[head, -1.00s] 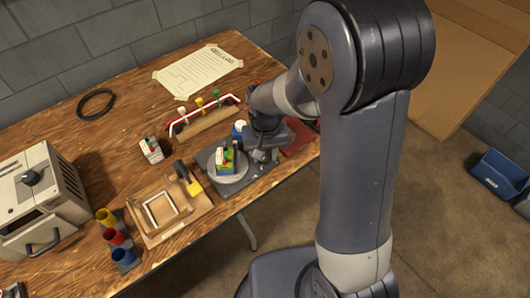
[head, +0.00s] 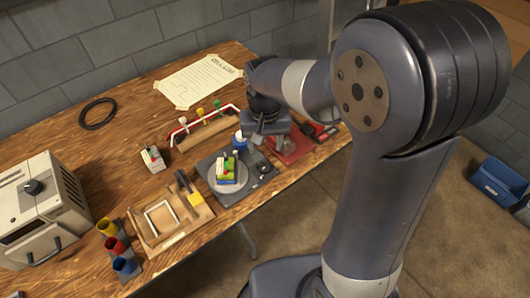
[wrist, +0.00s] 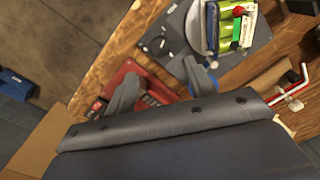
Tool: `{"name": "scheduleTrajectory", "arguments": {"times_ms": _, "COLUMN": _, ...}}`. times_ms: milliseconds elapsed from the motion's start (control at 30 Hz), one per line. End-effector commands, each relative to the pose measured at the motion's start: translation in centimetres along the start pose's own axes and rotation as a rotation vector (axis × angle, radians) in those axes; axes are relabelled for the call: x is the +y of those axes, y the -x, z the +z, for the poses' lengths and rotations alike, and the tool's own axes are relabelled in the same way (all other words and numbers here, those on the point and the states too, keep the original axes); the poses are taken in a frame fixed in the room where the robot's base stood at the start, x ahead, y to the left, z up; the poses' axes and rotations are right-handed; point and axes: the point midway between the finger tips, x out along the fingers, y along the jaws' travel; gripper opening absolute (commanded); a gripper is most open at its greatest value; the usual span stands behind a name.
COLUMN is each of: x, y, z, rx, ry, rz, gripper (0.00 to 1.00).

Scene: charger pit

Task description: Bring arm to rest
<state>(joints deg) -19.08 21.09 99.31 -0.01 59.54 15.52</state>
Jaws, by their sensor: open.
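My arm reaches over the far right part of the wooden table (head: 95,140). My gripper (head: 268,140) is raised above the area between a grey scale-like base and a red tray (head: 290,150). In the wrist view my gripper (wrist: 160,84) has its two fingers spread, with nothing between them. A green, yellow and white pack (head: 227,168) stands on the round plate of the grey base (head: 262,178), apart from my gripper. The pack also shows at the top of the wrist view (wrist: 228,28).
A red-handled rack (head: 205,132), a small white-and-red block (head: 152,158), a wooden tray (head: 165,243), coloured cups (head: 117,246) and a beige machine (head: 40,210) crowd the table. A blue bin (head: 500,182) stands on the floor at right.

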Motion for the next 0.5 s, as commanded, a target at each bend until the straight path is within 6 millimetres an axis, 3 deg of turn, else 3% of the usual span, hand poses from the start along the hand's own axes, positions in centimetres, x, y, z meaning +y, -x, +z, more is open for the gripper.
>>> {"name": "scheduleTrajectory", "arguments": {"times_ms": 200, "x": 0.0, "y": 1.7, "z": 0.0, "rx": -0.001, "ry": 0.0, "rz": 0.0, "gripper": 0.52}}
{"name": "scheduleTrajectory", "arguments": {"times_ms": 500, "x": 0.0, "y": 1.8, "z": 0.0, "rx": -0.001, "ry": 0.0, "rz": 0.0, "gripper": 0.52}}
